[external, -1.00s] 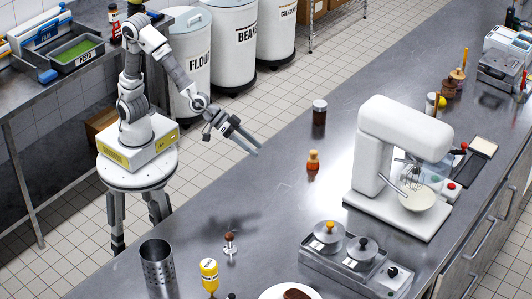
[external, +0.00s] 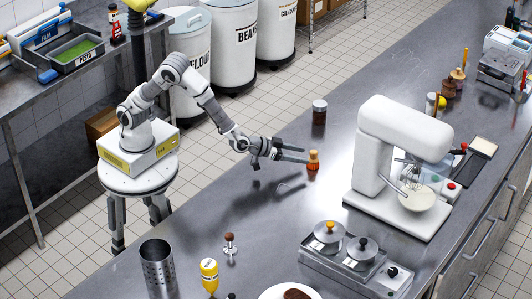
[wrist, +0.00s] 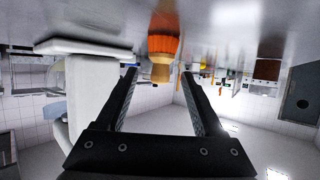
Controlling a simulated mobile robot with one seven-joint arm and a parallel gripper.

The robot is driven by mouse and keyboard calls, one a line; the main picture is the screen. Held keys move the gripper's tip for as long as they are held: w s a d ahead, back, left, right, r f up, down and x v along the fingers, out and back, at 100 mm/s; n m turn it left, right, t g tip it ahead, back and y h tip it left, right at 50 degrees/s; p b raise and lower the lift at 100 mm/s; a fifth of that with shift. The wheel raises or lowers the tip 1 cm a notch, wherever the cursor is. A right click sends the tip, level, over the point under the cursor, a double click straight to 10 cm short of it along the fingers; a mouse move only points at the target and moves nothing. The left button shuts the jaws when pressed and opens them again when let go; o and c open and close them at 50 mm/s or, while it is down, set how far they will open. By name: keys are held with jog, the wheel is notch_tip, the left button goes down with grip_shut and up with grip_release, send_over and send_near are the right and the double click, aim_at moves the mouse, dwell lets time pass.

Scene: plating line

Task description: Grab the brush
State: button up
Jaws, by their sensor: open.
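A small upright thing with a ribbed orange body and a tan neck (external: 313,161), which looks like the brush, stands on the steel counter. It also shows upside down in the wrist view, its orange body (wrist: 163,45) against the counter. My gripper (external: 306,155) is open and held nearly level, its fingertips pointing at it from the left. In the wrist view my gripper (wrist: 160,73) has the tan neck centred between its fingertips. Nothing is held. I cannot tell whether the tips reach beside it or stop just short.
A dark jar (external: 319,112) stands behind it on the counter (external: 265,215). A white stand mixer (external: 405,130) is to the right. A burner unit with two lidded pots (external: 340,265), a yellow bottle (external: 209,275) and a brown-knobbed tool (external: 230,241) are nearer the front.

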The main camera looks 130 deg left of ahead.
aim_at(313, 159)
jog(key=x, duration=0.3)
jog(key=shift+w+f, duration=0.1)
jog(key=shift+a+r+x, duration=0.1)
jog(key=shift+r+x, duration=0.1)
jog(key=shift+x, duration=1.15)
jog(key=shift+a+r+x, duration=0.1)
jog(key=shift+r+x, duration=0.1)
jog(key=shift+x, duration=1.1)
grip_shut()
